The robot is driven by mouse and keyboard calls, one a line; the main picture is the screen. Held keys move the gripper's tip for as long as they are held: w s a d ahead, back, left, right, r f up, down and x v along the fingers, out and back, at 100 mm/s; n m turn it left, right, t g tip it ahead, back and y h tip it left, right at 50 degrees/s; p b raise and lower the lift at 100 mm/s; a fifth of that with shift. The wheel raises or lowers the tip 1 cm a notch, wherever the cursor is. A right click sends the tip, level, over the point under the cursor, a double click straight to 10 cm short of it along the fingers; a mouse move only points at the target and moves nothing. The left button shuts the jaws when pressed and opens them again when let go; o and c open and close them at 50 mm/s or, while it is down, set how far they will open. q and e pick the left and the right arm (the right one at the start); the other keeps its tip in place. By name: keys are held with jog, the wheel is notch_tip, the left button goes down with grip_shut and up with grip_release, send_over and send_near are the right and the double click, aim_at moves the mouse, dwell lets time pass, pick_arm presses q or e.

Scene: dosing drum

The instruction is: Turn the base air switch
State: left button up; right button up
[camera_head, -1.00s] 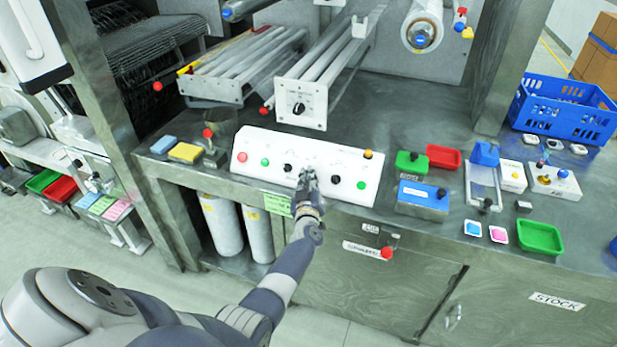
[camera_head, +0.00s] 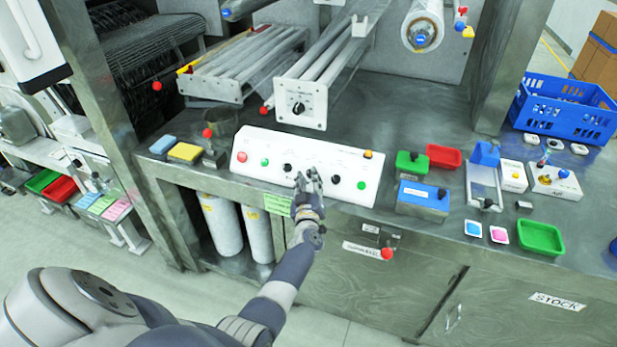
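A white sloped control panel (camera_head: 262,145) stands along the front edge of the steel bench. It carries black knobs, one to the left (camera_head: 287,167) and one to the right (camera_head: 336,179) of my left gripper (camera_head: 309,175). The panel labels are too small to read, so I cannot tell which knob is the base air switch. My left gripper is at the panel's middle, its two fingers a little apart and pointing at the panel face. The gripper hides the part of the panel behind it; contact with a knob cannot be made out. My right gripper is not in view.
The panel also has a red button (camera_head: 242,157) and a green button (camera_head: 361,185). Behind it is a roller unit with a dial (camera_head: 298,107). To the right are a blue box (camera_head: 422,199), a green tray (camera_head: 540,237) and a blue crate (camera_head: 562,108).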

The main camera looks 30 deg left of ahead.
pick_arm(q)
jog(key=v, duration=0.6)
dwell(0.5)
jog(key=s+d+f+m+g+h+b, duration=0.1)
jog(key=s+d+f+m+g+h, duration=0.15)
jog(key=s+d+f, duration=0.6)
jog(key=s+d+f+m+g+h, duration=0.1)
jog(key=s+d+f+m+h, duration=0.2)
jog(key=f, duration=1)
jog(key=s+d+f+m+g+h+b, duration=0.15)
jog(key=s+d+f+m+h, duration=0.35)
jog(key=f, duration=0.6)
jog(key=s+f+m+g, duration=0.1)
jog(key=s+f+g, duration=0.2)
jog(key=s, duration=0.9)
jog(key=s+a+f+m+g, duration=0.1)
jog(key=s+f+g, duration=0.2)
jog(key=s+f, duration=0.4)
jog(key=s+f+m+g, duration=0.1)
jog(key=s+f+g, duration=0.2)
jog(key=s, duration=1.6)
notch_tip(320, 180, down, 3)
jog(key=shift+a+r+y, duration=0.15)
jog(key=shift+y, duration=0.3)
jog(key=shift+w, duration=0.1)
